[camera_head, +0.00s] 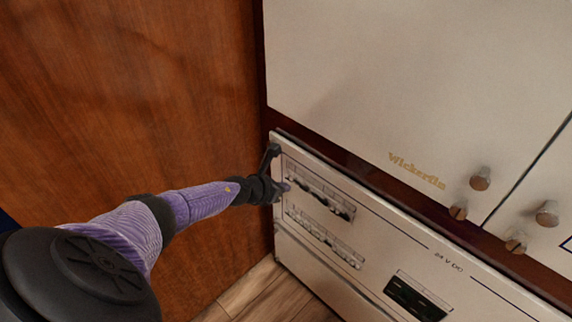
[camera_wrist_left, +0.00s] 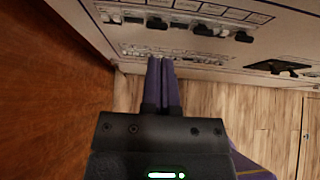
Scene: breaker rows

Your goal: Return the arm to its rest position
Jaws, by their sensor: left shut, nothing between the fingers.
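My left arm reaches in from the left in the head view. Its gripper (camera_head: 284,187) is at the left end of the breaker panel (camera_head: 375,218), in front of the upper breaker row (camera_head: 322,192). In the left wrist view the two purple fingers of the gripper (camera_wrist_left: 162,62) lie side by side, shut with nothing between them. Their tips overlap the lower breaker row (camera_wrist_left: 190,54) in the picture; I cannot tell whether they touch it. The upper row, with black switches (camera_wrist_left: 157,23), shows beyond. My right gripper is not in view.
A wooden wall (camera_head: 130,90) stands close on the left of the arm. White cabinet doors (camera_head: 400,80) with round knobs (camera_head: 480,178) are above the panel. A black socket (camera_head: 415,296) sits lower right on the panel. The wood floor (camera_head: 255,296) below looks clear.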

